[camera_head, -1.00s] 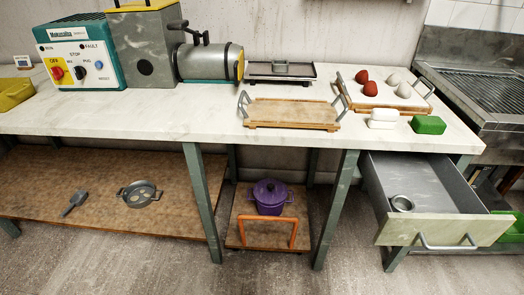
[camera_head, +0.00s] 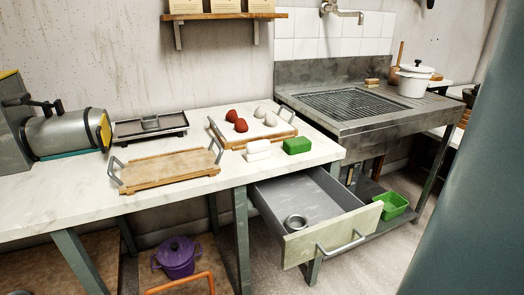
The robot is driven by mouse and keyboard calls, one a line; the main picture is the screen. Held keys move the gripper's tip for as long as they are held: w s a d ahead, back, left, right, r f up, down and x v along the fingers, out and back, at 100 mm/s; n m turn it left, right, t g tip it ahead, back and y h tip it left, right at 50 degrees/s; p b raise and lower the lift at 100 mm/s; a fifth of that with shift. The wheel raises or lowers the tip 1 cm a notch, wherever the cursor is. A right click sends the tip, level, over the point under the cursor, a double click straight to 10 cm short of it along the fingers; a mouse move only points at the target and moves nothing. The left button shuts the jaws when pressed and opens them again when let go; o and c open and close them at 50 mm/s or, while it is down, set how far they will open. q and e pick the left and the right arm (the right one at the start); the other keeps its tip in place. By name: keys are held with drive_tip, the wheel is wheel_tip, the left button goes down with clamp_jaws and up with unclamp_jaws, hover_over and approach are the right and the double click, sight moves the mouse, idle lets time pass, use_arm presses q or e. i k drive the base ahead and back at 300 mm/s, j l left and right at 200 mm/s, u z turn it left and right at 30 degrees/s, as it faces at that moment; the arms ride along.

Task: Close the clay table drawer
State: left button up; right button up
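The clay table (camera_head: 60,207) has a white top and grey-green legs. Its drawer (camera_head: 330,234) is pulled well out below the right end of the top. The drawer has a pale greenish front and a grey bar handle (camera_head: 342,242). Neither of my grippers shows in the head view, and nothing touches the drawer.
A metal sink unit (camera_head: 372,124) stands right of the table, with a green bin (camera_head: 391,205) below it. A large grey-green surface fills the right edge. A purple pot (camera_head: 176,257) sits on the lower shelf. Floor (camera_head: 370,265) before the drawer looks clear.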

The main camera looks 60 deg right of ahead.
sight(338, 221)
drive_tip(key=z, duration=2.35)
